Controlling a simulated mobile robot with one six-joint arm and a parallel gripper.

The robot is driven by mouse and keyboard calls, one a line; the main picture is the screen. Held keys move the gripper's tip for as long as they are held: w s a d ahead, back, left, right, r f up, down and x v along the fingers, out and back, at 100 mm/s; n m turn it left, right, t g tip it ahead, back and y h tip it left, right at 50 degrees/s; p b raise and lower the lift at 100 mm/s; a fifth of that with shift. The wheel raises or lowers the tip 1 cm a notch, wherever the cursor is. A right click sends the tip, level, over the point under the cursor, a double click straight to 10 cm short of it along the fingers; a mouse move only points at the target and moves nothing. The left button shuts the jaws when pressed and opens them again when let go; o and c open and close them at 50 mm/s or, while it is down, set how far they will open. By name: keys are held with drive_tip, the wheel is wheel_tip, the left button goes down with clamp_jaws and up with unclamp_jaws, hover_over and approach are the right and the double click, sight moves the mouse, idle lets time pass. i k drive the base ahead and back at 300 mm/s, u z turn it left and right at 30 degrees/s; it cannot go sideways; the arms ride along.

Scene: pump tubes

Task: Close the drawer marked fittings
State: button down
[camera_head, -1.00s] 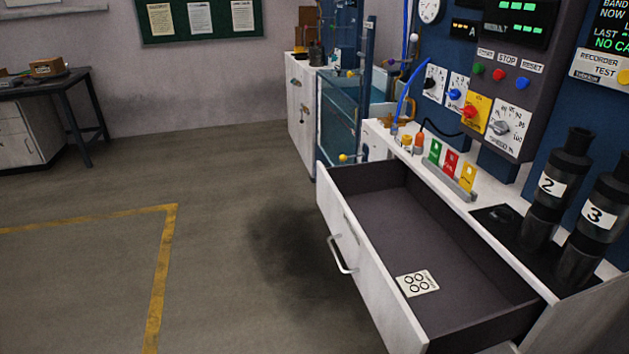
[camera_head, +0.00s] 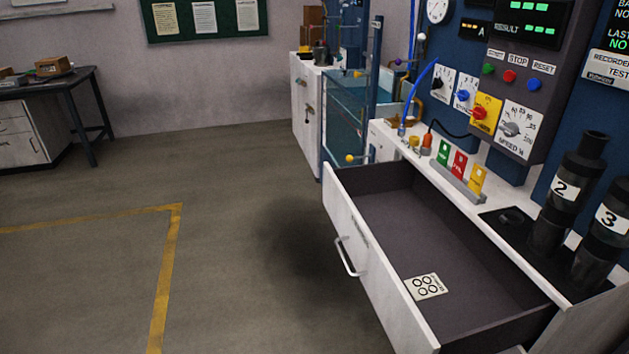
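A white-fronted drawer (camera_head: 375,260) stands pulled far out from the bench at the right of the head view. Its front carries a silver bar handle (camera_head: 346,258) facing left. The dark inside is bare except for a white card (camera_head: 425,286) with several black rings lying on its floor. I cannot read a "fittings" mark on the drawer front from this angle. My gripper is not in view, and nothing touches the drawer or its handle.
Black tubes labelled 2 (camera_head: 564,190) and 3 (camera_head: 605,235) stand on the bench top behind the drawer. Green, red and yellow tags (camera_head: 459,165) stand in a rack there. The floor (camera_head: 240,280) left of the drawer is clear, with a yellow line (camera_head: 168,260).

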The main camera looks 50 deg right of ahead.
sight(394, 225)
drive_tip(key=u, duration=0.05)
drive_tip(key=i, duration=0.95)
drive_tip(key=z, duration=0.05)
